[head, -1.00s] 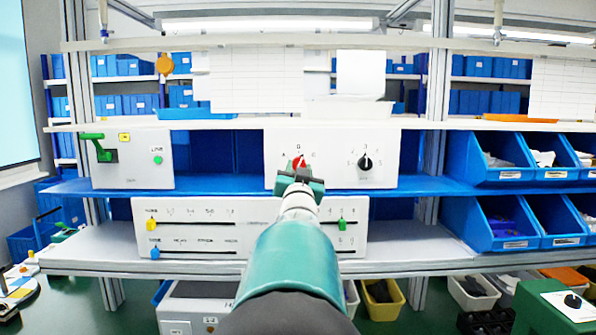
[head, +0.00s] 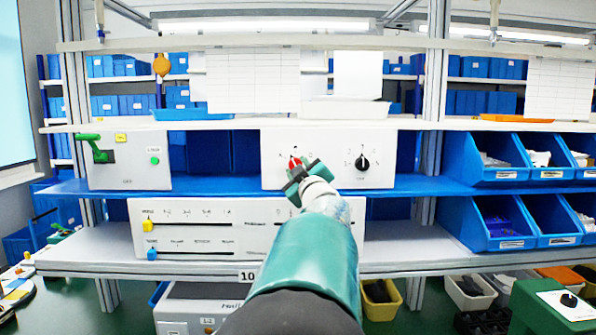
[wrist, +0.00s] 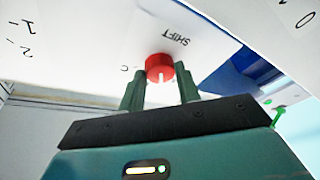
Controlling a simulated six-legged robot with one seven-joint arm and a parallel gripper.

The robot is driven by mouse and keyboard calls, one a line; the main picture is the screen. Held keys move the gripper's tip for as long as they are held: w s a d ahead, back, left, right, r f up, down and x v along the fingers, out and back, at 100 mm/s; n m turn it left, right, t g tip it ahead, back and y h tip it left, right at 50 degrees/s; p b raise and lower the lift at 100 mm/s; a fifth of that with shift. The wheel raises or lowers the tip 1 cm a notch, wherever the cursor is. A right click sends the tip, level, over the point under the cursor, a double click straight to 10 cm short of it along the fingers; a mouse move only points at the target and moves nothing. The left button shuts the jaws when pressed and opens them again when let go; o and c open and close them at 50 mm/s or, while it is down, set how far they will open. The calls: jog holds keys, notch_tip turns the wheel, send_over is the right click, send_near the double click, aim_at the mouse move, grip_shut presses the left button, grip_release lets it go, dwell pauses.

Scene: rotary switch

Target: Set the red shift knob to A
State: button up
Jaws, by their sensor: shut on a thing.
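The red shift knob (head: 294,162) sits on the left half of a white panel (head: 328,176) on the blue middle shelf. My gripper (head: 299,172) is at the knob, tilted, its tip leaning left, and hides the knob's lower part. In the wrist view, the red knob (wrist: 159,66) is between the two green fingers of my gripper (wrist: 160,82), which are shut on it. A white mark on the knob points toward my gripper's body there. The word SHIFT looks upside down beside the knob, and a C shows to its left. The A label is not readable.
A black rotary knob (head: 362,162) is right of the red one on the same panel. A green-lever box (head: 130,162) stands left. A slider panel (head: 190,228) is on the shelf below, and blue bins (head: 500,160) are at right.

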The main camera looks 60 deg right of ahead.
jog(key=n+y, duration=0.1)
jog(key=n, duration=0.2)
jog(key=n+y, duration=0.1)
jog(key=n, duration=0.2)
jog(key=shift+r+n, duration=0.15)
jog(key=shift+n, duration=0.15)
dwell(0.3)
jog(key=o, duration=1)
jog(key=shift+s, duration=0.1)
jog(key=v, duration=1.3)
jog(key=shift+s+a+r, duration=0.25)
jog(key=shift+a, duration=0.05)
